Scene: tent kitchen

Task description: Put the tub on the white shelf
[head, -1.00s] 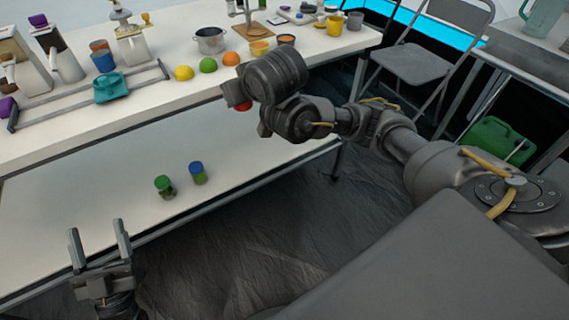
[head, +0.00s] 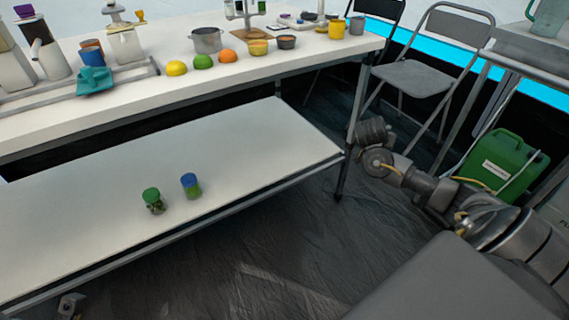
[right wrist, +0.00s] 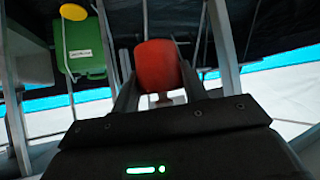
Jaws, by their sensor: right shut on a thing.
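My right gripper (right wrist: 158,78) is shut on a red tub (right wrist: 155,62), which sits between its two fingers in the right wrist view. In the head view my right arm's wrist is beside the table's right front leg, and the fingers and tub are hidden there. The white shelf (head: 250,150) is the low board under the table, to the left of my right wrist. My left gripper (head: 70,306) shows only in part at the bottom left edge, and its jaw state is unclear.
A green-lidded jar (head: 153,201) and a blue-lidded jar (head: 190,186) stand on the shelf, with bare room right of them. The tabletop (head: 130,112) overhangs the shelf's back. A table leg (head: 348,160) stands at the right corner. A folding chair (head: 415,80) and green canister (head: 497,165) are right.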

